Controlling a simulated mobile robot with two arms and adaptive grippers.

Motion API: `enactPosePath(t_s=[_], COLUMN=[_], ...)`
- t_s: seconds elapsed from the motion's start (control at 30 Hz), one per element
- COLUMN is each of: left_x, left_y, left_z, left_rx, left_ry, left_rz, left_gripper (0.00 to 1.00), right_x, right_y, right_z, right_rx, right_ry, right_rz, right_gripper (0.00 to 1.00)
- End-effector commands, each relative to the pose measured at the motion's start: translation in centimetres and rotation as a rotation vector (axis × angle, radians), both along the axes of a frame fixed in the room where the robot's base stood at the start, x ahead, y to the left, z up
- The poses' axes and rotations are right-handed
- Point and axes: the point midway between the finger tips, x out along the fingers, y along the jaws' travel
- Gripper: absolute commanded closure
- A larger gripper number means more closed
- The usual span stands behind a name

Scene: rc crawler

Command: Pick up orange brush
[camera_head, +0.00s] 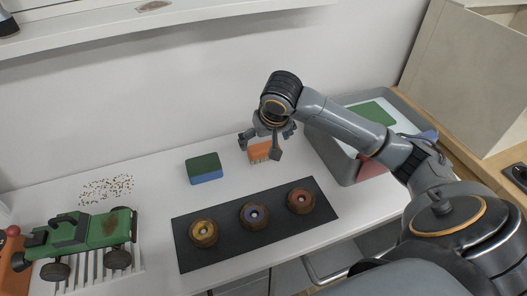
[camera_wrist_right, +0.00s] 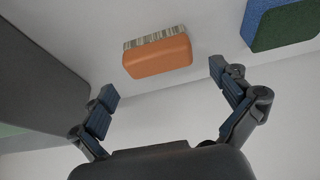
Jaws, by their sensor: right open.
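The orange brush (camera_head: 259,151) lies on the white table near the back wall, its pale bristles showing along one side. In the right wrist view the orange brush (camera_wrist_right: 158,57) is ahead of and between the two fingers, not touching either. My right gripper (camera_head: 267,146) is open and empty, pointing down close to the brush; its spread fingers (camera_wrist_right: 163,84) also show in the right wrist view. In the head view the gripper partly covers the brush. My left gripper is not in view.
A green and blue sponge (camera_head: 204,168) lies left of the brush. A dark mat (camera_head: 228,237) with three wheels is in front. A grey bin (camera_head: 346,168) stands to the right. A green toy crawler (camera_head: 85,235) is at the left. The wall is close behind the brush.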

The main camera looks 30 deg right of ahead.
Motion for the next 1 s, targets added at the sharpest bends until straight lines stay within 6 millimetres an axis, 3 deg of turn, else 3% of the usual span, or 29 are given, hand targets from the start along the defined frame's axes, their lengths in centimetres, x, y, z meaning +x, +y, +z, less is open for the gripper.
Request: enactPosePath(t_s=[0.33, 0.63, 0.67, 0.9, 1.0], left_x=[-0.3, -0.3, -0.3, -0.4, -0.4], left_y=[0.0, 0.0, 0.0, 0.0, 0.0], left_z=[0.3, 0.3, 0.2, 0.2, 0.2], left_rx=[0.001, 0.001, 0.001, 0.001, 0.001], left_ry=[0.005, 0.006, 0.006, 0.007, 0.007], left_rz=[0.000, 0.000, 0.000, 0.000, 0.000], left_gripper=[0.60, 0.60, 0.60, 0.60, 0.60], right_x=[1.2, 1.4, 1.4, 1.4, 1.4], right_y=[-0.4, -0.5, -0.5, -0.5, -0.5], right_z=[-4.4, -5.0, -5.0, -4.9, -4.9], right_rx=[0.000, -0.001, -0.001, -0.001, 0.000], right_ry=[0.004, 0.001, 0.001, 0.001, 0.000], right_rz=[0.000, 0.001, 0.001, 0.001, 0.001], right_gripper=[0.00, 0.00, 0.02, 0.48, 0.48])
